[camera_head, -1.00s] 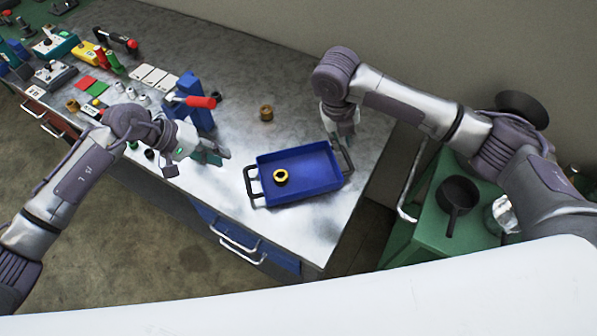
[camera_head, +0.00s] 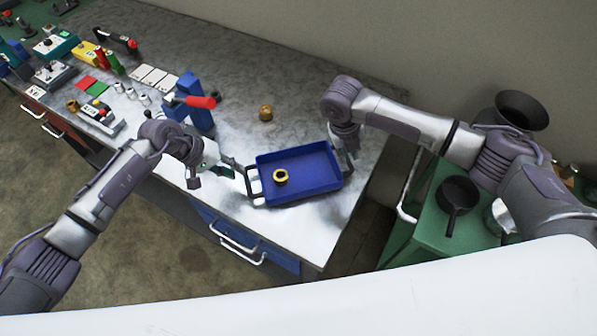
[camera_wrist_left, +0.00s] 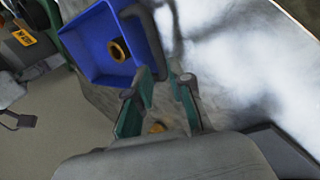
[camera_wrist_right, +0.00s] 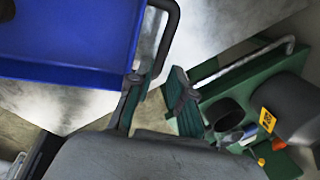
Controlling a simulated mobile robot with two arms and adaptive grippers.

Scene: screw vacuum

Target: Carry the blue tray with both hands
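The blue tray (camera_head: 310,160) lies flat on the workbench, with a dark handle on its left and right ends. A yellow and black ring (camera_head: 281,177) sits inside it. My left gripper (camera_head: 240,170) is at the left handle (camera_head: 253,187). In the left wrist view its fingers (camera_wrist_left: 162,92) are apart, with the handle (camera_wrist_left: 152,45) reaching between their tips. My right gripper (camera_head: 349,158) is at the right handle. In the right wrist view its fingers (camera_wrist_right: 156,85) are apart, and the handle (camera_wrist_right: 168,40) reaches to the gap between the tips. Contact cannot be told.
A brass ring (camera_head: 265,113) stands behind the tray. A blue stand with a red-handled tool (camera_head: 201,102) and several small parts fill the bench's left side. A green cart (camera_head: 428,222) with dark pans is at the right. Bare bench lies in front of the tray.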

